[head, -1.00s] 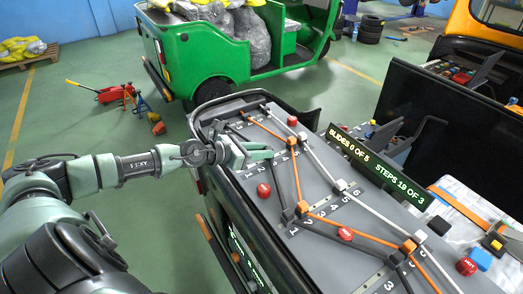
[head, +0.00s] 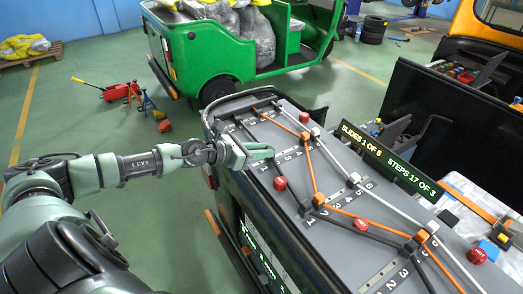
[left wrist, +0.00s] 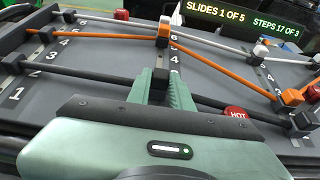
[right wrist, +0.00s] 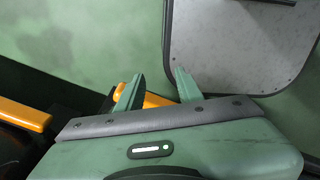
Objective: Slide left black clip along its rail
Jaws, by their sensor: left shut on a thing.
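My left gripper (head: 270,152) is shut on the left black clip, which sits on the left rail. In the left wrist view the fingers (left wrist: 166,80) close around the dark clip (left wrist: 160,76), which they mostly hide. The rail ahead shows marks 4, 5 and 6, with an orange clip (left wrist: 163,33) farther along. Black rods (left wrist: 95,72) run from the held clip to both sides. In the right wrist view my right gripper (right wrist: 156,75) is open and empty, away from the board; the head view does not show it.
Red HOT buttons (head: 280,183) stand between the rails, one close to the right of my left gripper. Orange and white rods (head: 335,157) cross the board. A display (head: 390,158) reads SLIDES 1 OF 5. A grey panel (right wrist: 235,40) lies past my right gripper.

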